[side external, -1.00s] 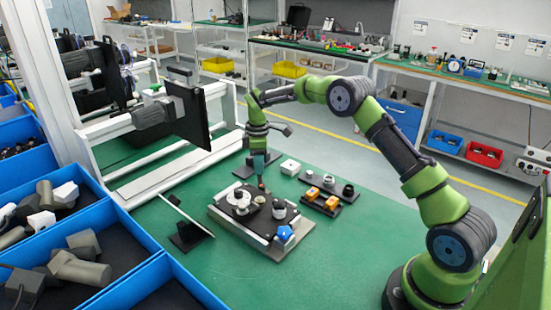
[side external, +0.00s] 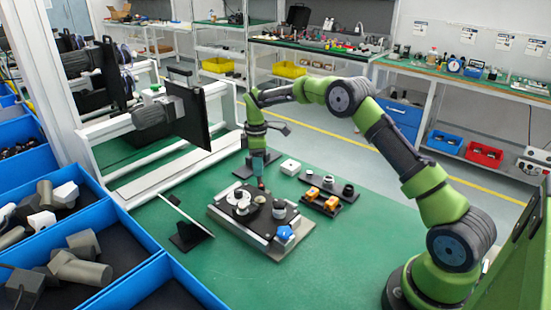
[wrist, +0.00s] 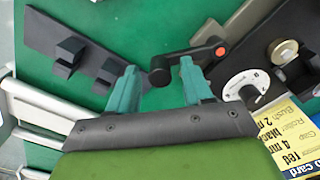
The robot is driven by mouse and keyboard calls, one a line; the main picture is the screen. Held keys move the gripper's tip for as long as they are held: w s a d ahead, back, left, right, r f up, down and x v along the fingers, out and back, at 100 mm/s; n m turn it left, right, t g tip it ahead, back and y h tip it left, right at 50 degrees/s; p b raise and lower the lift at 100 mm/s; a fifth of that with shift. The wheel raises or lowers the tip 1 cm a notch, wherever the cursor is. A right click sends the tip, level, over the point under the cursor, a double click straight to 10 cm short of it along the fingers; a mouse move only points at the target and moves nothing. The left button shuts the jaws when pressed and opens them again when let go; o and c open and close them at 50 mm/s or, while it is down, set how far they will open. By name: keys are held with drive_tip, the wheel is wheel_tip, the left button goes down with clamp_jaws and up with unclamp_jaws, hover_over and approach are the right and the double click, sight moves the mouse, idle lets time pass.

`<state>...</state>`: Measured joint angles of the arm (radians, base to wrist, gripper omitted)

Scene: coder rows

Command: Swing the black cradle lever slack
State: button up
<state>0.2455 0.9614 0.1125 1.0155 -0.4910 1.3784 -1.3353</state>
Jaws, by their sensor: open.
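The black lever (wrist: 190,62) shows in the wrist view as a dark arm with a rounded knob at its left end and a red dot near its right end. My gripper (wrist: 158,68) has two teal fingers spread apart, with the lever's knob in the gap between them. The knob appears nearer the right finger; I cannot tell whether they touch. In the side view my gripper (side external: 260,179) points down at the far edge of the fixture plate (side external: 238,228). The lever is too small and hidden there to make out.
A white round part (wrist: 246,85) and a yellow printed card (wrist: 289,135) lie right of the fingers in the wrist view. A black plate with blocks (wrist: 80,50) lies left. In the side view, a tray with orange parts (side external: 322,196) stands right of the fixture.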

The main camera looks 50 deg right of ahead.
wheel_tip(320, 180, up, 17)
idle(0.6)
drive_tip(key=s+a+r+m+t, duration=0.1)
drive_tip(key=s+a+m, duration=0.3)
drive_tip(key=s, duration=0.6)
drive_tip(key=s+a+r+m+t+y, duration=0.1)
drive_tip(key=s+a+m+t, duration=0.2)
drive_tip(key=s, duration=0.8)
drive_tip(key=s+a+r+m+t+y, duration=0.1)
drive_tip(key=s+a+m+t, duration=0.2)
drive_tip(key=s+a+m, duration=0.3)
drive_tip(key=shift+s+a, duration=0.45)
drive_tip(key=shift+s, duration=2.05)
